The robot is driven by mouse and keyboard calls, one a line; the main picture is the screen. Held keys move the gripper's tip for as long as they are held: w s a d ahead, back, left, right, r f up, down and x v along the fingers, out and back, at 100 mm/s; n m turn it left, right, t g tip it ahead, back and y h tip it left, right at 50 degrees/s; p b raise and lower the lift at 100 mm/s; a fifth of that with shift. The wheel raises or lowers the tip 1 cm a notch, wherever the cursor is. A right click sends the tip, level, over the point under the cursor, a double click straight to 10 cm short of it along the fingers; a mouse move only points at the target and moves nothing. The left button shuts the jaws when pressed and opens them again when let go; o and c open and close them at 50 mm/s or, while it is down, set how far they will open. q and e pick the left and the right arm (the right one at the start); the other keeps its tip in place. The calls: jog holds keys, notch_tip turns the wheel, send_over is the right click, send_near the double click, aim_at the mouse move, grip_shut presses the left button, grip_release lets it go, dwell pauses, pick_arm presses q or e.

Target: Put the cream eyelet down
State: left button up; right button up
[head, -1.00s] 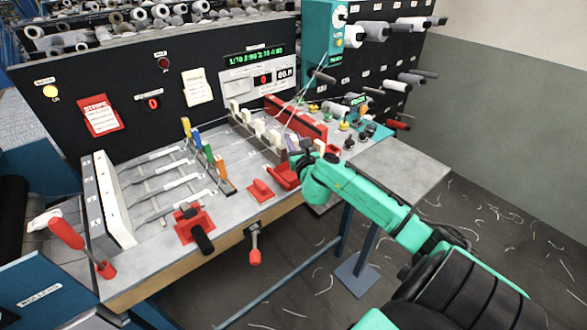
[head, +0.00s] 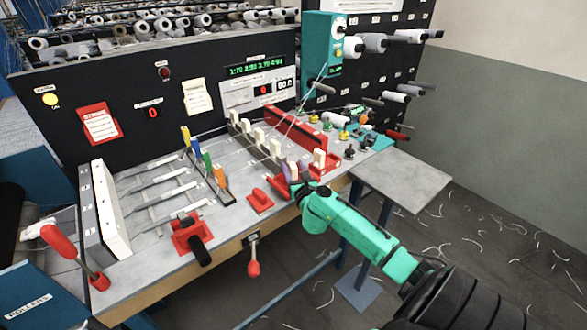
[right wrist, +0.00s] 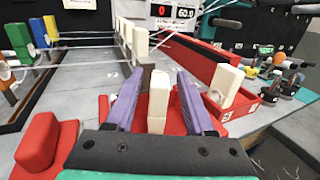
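A cream eyelet (right wrist: 158,102), an upright block, stands between the purple fingers of my right gripper (right wrist: 160,88) in the right wrist view. Grey or red gaps show on both sides of it, so the fingers are open and not touching it. Its foot is hidden behind the gripper body; red surfaces show around it. In the head view my right gripper (head: 291,172) is low over the front right part of the bench, by the red holders. My left gripper is not in view.
Another cream block (right wrist: 225,86) stands in a red tray (right wrist: 238,104) to the right. A row of cream blocks (head: 259,136) with threads stands further back. A grey side table (head: 400,182) is clear.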

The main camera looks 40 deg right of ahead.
jog(key=v, duration=1.2)
jog(key=s+a+f+n+g+y, duration=0.15)
jog(key=s+f+n, duration=0.35)
jog(key=f+n, duration=0.8)
jog(key=s+f+n+g+y, duration=0.4)
jog(key=f+n, duration=0.5)
jog(key=f, duration=0.8)
jog(key=s+a+f+n+g, duration=0.3)
jog(key=s+f+n, duration=0.3)
jog(key=s, duration=0.3)
jog(key=s+a+f+n+g+y, duration=0.1)
jog(key=s+a+f+n+g, duration=0.2)
jog(key=s+f+n, duration=0.3)
jog(key=s+a+f+n+g+y, duration=0.1)
jog(key=s+a+f+n+g, duration=0.3)
jog(key=s+n, duration=0.5)
notch_tip(320, 180, down, 3)
jog(key=s+a, duration=0.1)
jog(key=s, duration=0.1)
jog(key=shift+s+a+r+b, duration=0.2)
jog(key=shift+s+a+b, duration=0.1)
jog(key=shift+s+a, duration=0.1)
